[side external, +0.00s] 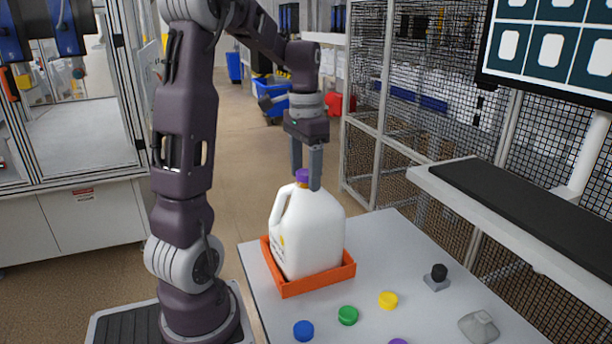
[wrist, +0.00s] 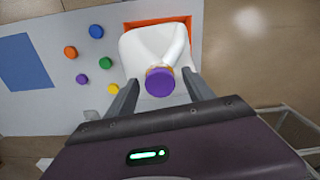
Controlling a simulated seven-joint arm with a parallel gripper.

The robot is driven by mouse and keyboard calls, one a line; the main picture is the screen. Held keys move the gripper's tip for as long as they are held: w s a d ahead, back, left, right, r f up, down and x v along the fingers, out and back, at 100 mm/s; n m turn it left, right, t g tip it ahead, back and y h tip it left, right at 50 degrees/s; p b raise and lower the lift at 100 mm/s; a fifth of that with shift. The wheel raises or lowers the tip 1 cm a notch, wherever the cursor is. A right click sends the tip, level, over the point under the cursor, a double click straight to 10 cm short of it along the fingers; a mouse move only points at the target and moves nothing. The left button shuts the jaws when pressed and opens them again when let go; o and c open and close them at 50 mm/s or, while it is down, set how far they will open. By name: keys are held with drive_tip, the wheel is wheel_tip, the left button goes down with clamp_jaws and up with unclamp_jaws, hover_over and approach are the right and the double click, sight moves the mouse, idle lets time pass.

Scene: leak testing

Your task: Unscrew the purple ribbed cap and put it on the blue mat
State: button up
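The purple ribbed cap (side external: 303,174) is on the neck of a white jug (side external: 318,235), which stands upright in an orange tray (side external: 316,284). My gripper (side external: 307,180) points down over the jug top, with its fingers on either side of the cap. In the wrist view the cap (wrist: 160,82) sits between the fingertips (wrist: 160,88), with a gap visible on each side. The gripper is open and holds nothing. The blue mat (wrist: 24,62) lies flat on the table at the far left of the wrist view; it is not seen in the side view.
Loose caps lie on the table: blue (side external: 303,330), green (side external: 347,315), yellow (side external: 388,299), orange (wrist: 70,52) and another purple one (wrist: 82,78). A small stand with a black knob (side external: 438,275) and a grey lump (side external: 479,326) are also there. The blue mat looks bare.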

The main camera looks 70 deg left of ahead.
drive_tip(key=shift+r, duration=1.2)
drive_tip(key=m, duration=1.2)
